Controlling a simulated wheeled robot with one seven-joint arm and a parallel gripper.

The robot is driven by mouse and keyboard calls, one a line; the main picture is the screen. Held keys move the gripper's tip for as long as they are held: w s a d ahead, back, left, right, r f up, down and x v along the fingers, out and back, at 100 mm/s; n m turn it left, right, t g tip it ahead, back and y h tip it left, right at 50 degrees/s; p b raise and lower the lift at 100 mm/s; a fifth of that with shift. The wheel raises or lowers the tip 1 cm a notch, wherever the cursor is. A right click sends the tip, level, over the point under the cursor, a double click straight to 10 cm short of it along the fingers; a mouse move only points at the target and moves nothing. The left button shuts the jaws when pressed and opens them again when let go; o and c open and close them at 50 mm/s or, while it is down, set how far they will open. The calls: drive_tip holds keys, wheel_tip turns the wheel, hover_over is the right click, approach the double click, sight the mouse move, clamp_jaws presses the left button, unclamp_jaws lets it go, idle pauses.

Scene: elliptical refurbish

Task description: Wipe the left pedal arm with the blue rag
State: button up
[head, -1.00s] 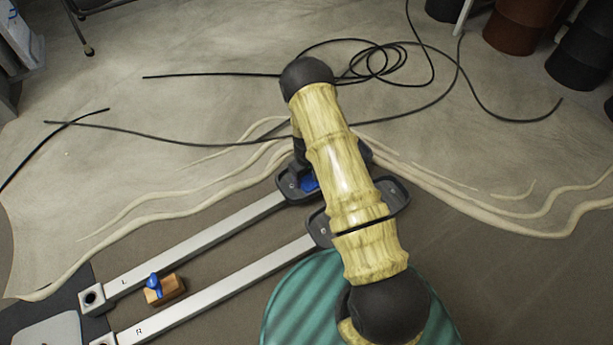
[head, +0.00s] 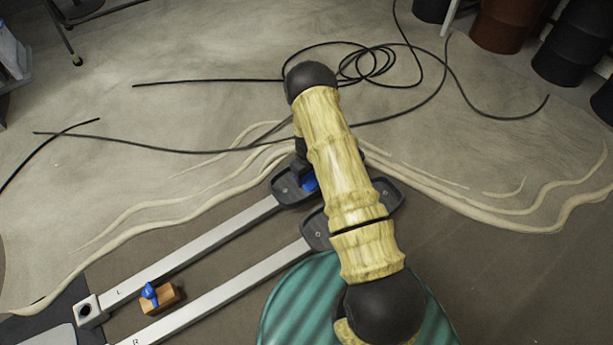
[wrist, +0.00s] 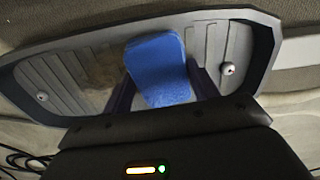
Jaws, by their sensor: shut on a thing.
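The left pedal arm (head: 200,243) is a long silver bar marked L, lying diagonally at the lower left in the head view. Its dark pedal (head: 288,188) is at the upper right end, partly hidden by my arm. The blue rag (head: 310,181) shows there beside my arm, over the pedal. In the wrist view the blue rag (wrist: 158,72) is between the fingers of my gripper (wrist: 162,92), over the pedal's ribbed tray (wrist: 235,42). My gripper is shut on the rag. I cannot tell whether the rag touches the tray.
The parallel right pedal arm (head: 225,292) lies below, with its own pedal (head: 318,233). A wooden block with a blue knob (head: 160,298) sits between the arms. A green ribbed round surface (head: 290,305) is under my arm. Black cables (head: 370,65) lie behind.

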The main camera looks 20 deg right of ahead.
drive_tip(key=shift+d, duration=0.1)
drive_tip(key=shift+w+d+f, duration=0.1)
drive_tip(key=shift+w+d, duration=0.2)
drive_tip(key=shift+d, duration=0.5)
drive_tip(key=shift+w+d+f, duration=0.1)
drive_tip(key=shift+w+d, duration=0.2)
drive_tip(key=shift+d, duration=0.5)
drive_tip(key=shift+w+d+r, duration=0.1)
drive_tip(key=shift+w+d, duration=0.2)
drive_tip(key=shift+d, duration=0.55)
drive_tip(key=shift+w+d+r, duration=0.1)
drive_tip(key=shift+w+d, duration=0.15)
drive_tip(key=shift+d, duration=0.55)
drive_tip(key=shift+w+d+f+b, duration=0.1)
drive_tip(key=shift+w+d+b, duration=0.2)
drive_tip(key=shift+d, duration=0.55)
drive_tip(key=shift+w+d+f+b, duration=0.1)
drive_tip(key=shift+w+d+b, duration=0.15)
drive_tip(key=shift+d, duration=0.6)
